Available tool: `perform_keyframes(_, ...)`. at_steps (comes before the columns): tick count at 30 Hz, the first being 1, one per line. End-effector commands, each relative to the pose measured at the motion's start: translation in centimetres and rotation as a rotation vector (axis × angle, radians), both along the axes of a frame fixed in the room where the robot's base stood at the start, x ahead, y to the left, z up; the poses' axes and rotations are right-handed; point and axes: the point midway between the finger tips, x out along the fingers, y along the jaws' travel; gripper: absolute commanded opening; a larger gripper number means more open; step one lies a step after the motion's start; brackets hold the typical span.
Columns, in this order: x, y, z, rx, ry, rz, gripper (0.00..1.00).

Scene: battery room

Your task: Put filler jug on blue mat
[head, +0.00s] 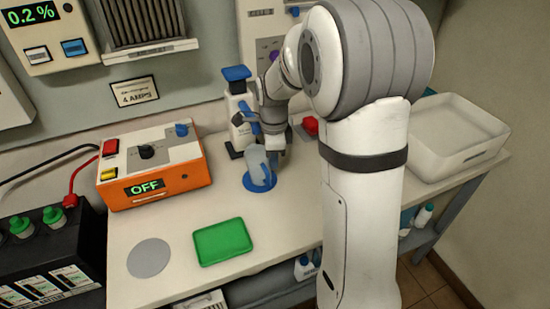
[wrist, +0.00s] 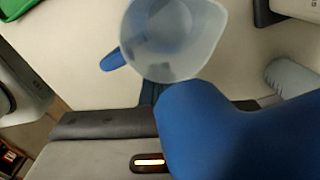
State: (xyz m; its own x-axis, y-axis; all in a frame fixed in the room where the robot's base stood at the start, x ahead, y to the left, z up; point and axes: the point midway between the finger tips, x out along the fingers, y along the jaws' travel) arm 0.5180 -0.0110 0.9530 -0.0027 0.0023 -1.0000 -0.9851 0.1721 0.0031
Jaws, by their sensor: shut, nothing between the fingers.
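The filler jug (head: 260,168) is a pale translucent jug. It stands roughly upright on the round blue mat (head: 250,186), whose edge shows around its base. In the wrist view the jug (wrist: 175,35) is seen from above with its spout to the right, and a piece of blue (wrist: 113,60) shows at its left. My gripper (head: 274,150) is at the jug's back right side, close to it. It is shut with nothing held. Whether it touches the jug is unclear. A large blue shape (wrist: 225,130) hides the fingertips in the wrist view.
An orange charger box (head: 150,170) is left of the jug. A green tray (head: 222,242) and grey disc (head: 149,257) lie in front. A white bin (head: 455,140) is at right.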

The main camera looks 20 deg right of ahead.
Motion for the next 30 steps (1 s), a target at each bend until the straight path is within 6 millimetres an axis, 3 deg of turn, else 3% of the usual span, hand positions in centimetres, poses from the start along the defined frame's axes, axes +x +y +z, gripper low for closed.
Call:
perform_keyframes(11,0.3,0.3,1.0,0.006,-0.01,0.001,0.0)
perform_keyframes(24,0.1,-0.4,8.0,0.008,-0.007,-0.001,0.0)
perform_keyframes(30,0.0,-0.6,10.1,0.007,-0.005,-0.002,0.0)
